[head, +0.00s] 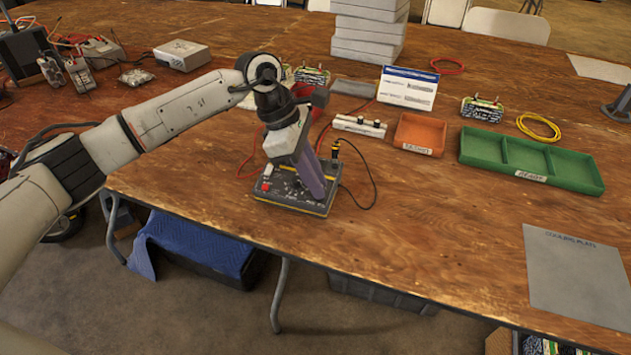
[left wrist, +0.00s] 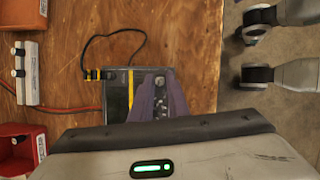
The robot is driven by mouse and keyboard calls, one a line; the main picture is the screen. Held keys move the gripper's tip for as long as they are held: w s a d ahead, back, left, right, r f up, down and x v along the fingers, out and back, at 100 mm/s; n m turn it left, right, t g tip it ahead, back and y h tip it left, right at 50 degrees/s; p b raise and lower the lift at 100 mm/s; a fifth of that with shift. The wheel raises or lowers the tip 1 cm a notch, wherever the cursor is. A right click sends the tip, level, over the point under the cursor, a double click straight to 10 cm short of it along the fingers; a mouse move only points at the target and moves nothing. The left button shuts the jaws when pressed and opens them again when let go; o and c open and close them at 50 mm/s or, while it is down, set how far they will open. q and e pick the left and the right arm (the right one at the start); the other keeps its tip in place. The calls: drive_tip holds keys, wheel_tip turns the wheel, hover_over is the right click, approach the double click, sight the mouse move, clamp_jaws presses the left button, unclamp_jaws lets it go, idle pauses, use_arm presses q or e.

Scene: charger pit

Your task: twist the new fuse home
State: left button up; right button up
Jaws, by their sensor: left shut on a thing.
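A dark box with yellow edging (head: 322,207) stands near the front edge of the table, with a red button on its top. My left gripper (head: 312,182) reaches down onto its top from above, its purple fingers shut. In the left wrist view the box (left wrist: 117,92) lies under the fingers (left wrist: 158,82), with part of its panel showing between them. The fuse at the fingertips is hidden, so I cannot tell how deep it sits. A black lead with a yellow-banded plug (head: 335,149) stands at the box's back right. My right gripper is not in view.
A white strip with black knobs (head: 358,126), an orange tray (head: 420,134) and a three-part green tray (head: 530,160) lie to the right. A printed card (head: 408,88) stands behind. A grey sheet (head: 575,275) lies front right. The table between is clear.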

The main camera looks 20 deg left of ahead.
use_arm(q)
drive_tip(key=shift+f, duration=0.15)
drive_tip(key=shift+m+g+b, duration=0.3)
drive_tip(key=shift+m+b, duration=0.45)
drive_tip(key=shift+m, duration=0.25)
drive_tip(key=o, duration=0.9)
drive_tip(key=shift+w, duration=0.1)
drive_tip(key=shift+r+p, duration=1.75)
drive_tip(key=shift+r, duration=1.45)
drive_tip(key=shift+f, duration=0.1)
